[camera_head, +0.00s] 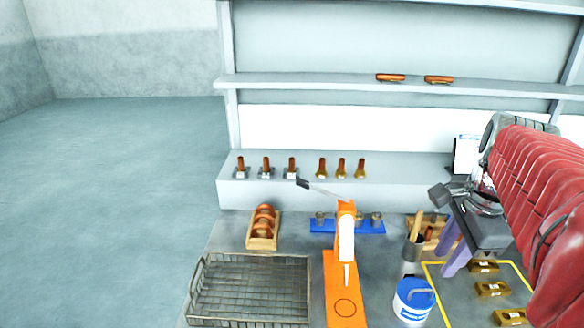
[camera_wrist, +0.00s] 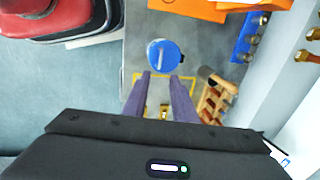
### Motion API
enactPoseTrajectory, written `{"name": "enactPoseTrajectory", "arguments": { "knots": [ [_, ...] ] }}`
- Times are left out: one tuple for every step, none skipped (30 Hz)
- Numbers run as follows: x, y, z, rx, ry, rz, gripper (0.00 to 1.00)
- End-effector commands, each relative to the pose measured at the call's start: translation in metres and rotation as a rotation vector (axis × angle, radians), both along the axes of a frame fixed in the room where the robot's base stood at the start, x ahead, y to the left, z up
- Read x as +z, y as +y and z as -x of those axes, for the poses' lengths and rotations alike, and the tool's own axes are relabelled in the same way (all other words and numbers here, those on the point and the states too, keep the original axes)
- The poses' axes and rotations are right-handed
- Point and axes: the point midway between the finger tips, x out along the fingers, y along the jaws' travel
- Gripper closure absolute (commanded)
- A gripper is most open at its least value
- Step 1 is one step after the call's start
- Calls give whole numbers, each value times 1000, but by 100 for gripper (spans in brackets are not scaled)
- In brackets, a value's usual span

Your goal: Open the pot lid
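The pot is a white tub (camera_head: 412,312) with a blue lid (camera_head: 415,292) and a raised blue handle on top. It stands on the grey bench at the front, right of the orange stand in the head view. In the wrist view the blue lid (camera_wrist: 157,62) lies just beyond my fingertips, and the lid looks closed. My gripper (camera_head: 453,254) has two purple fingers, which are apart with nothing between them. The fingers also show in the wrist view (camera_wrist: 162,76). My gripper is above the bench, to the right of the pot, and does not touch it.
An orange stand (camera_head: 340,300) is left of the pot. Brass blocks (camera_head: 492,289) lie inside a yellow outline on the right. A wire mesh basket (camera_head: 250,318) is at front left. A blue rack (camera_head: 325,227) is behind.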

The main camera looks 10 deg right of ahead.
Motion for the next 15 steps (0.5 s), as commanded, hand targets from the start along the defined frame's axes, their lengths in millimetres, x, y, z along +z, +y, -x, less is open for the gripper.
{"name": "enactPoseTrajectory", "arguments": {
  "knots": [
    [-8, 0, -1, 0, 2, -1, 75],
    [-13, 0, -2, 0, 2, -3, 75],
    [-19, -1, -3, 0, 2, -3, 75],
    [-23, -1, -4, 0, 2, -3, 75],
    [-28, -1, -5, 0, 2, -3, 75],
    [-34, -1, -6, 0, 2, -3, 75],
    [-39, -2, -7, 1, 3, -3, 75],
    [-43, -2, -8, 1, 2, -1, 75],
    [-49, -2, -9, 1, 2, -3, 75],
    [-54, -2, -10, 1, 2, -3, 75],
    [-58, -2, -11, 1, 2, -3, 75],
    [-64, -3, -12, 1, 2, -3, 75],
    [-69, -3, -13, 1, 2, -3, 75],
    [-73, -3, -14, 1, 3, -3, 75],
    [-79, -4, -15, 2, 2, -2, 75]
  ]
}}
